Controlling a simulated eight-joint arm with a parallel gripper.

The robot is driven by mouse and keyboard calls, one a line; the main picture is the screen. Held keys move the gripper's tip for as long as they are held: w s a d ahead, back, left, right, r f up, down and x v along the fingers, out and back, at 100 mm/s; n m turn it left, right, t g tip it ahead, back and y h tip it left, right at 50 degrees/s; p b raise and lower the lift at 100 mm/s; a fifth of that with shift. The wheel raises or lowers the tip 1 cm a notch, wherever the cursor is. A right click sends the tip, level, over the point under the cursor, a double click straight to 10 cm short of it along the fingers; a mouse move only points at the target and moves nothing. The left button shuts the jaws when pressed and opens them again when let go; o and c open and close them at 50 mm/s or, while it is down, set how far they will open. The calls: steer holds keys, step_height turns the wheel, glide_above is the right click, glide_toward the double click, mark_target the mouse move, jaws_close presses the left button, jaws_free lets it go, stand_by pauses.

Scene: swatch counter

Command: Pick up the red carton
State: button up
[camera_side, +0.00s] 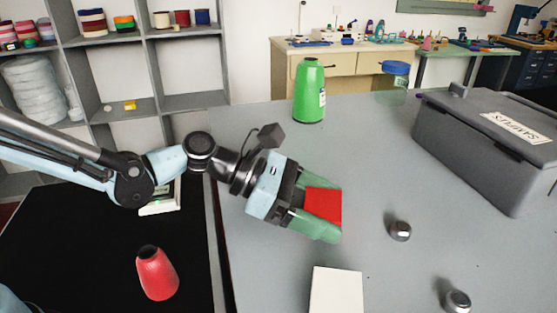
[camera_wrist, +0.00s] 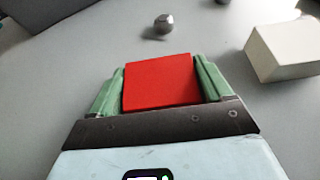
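The red carton (camera_side: 323,206) is a flat-sided red block in the middle of the side view, over the grey counter. It also shows in the wrist view (camera_wrist: 160,83), between the two green fingers. My gripper (camera_side: 322,209) has one finger along each side of the carton, and the carton fills the space between them. In the wrist view my gripper (camera_wrist: 160,80) shows both fingers against the carton's sides, with no clear gap. The carton's rear end is hidden by the gripper body. I cannot tell whether its underside touches the counter.
A white box (camera_side: 336,290) stands near the front, with metal knobs (camera_side: 400,231) (camera_side: 458,301) to its right. A green bottle (camera_side: 309,92), a blue-lidded jar (camera_side: 395,75) and a grey samples case (camera_side: 470,140) stand farther back. A red cone-shaped item (camera_side: 157,274) is on the black surface.

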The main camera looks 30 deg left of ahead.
steer(key=shift+c, duration=1)
steer(key=shift+r, duration=0.15)
